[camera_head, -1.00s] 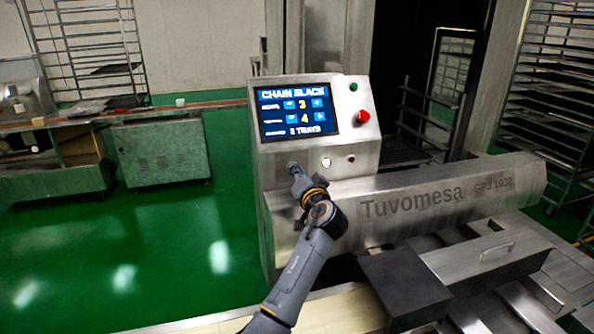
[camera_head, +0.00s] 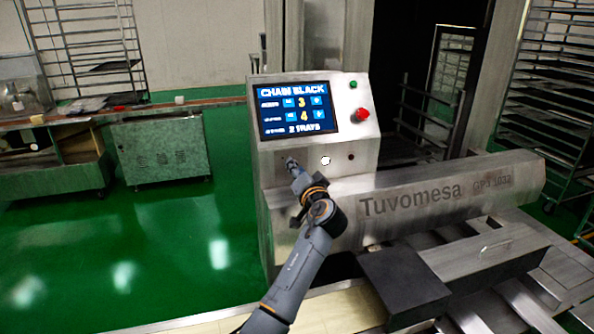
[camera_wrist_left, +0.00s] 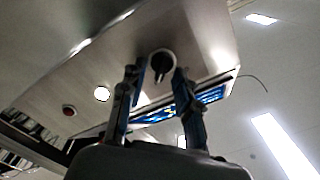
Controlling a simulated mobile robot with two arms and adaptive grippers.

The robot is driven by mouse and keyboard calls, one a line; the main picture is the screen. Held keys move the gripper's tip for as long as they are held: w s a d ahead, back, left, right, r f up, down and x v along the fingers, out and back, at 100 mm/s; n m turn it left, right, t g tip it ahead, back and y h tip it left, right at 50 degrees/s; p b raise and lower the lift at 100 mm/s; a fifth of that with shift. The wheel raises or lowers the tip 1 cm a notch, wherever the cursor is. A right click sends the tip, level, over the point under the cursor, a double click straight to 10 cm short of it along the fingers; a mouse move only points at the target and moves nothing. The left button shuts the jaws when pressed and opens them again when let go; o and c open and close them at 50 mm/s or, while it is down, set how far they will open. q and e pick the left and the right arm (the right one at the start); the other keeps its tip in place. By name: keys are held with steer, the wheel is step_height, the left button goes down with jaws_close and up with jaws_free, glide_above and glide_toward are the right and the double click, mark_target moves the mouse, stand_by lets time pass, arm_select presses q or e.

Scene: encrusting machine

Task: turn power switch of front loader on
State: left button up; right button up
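The front loader (camera_head: 353,158) is a steel machine with a sloped control panel and a lit screen. Its power switch (camera_wrist_left: 161,64), a round dark knob with a protruding handle, shows in the left wrist view. My left gripper (camera_wrist_left: 160,75) is open, with one fingertip on each side of the knob in the picture. I cannot tell whether the fingers touch it. In the head view my left gripper (camera_head: 291,164) is at the lower left of the panel and largely covers the switch. My right gripper is not in view.
A white round button (camera_head: 325,161) and a small dark red one (camera_head: 351,157) sit right of the switch. The screen (camera_head: 298,111), a green button (camera_head: 353,85) and a red knob (camera_head: 361,115) are above. A long steel cover (camera_head: 440,197) extends right. Green floor is clear at left.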

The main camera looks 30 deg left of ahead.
arm_select(q)
steer(key=shift+s+d, duration=0.1)
steer(key=v, duration=1.1)
steer(key=shift+s+d, duration=0.25)
steer(key=shift+d, duration=0.1)
steer(key=shift+f, duration=0.1)
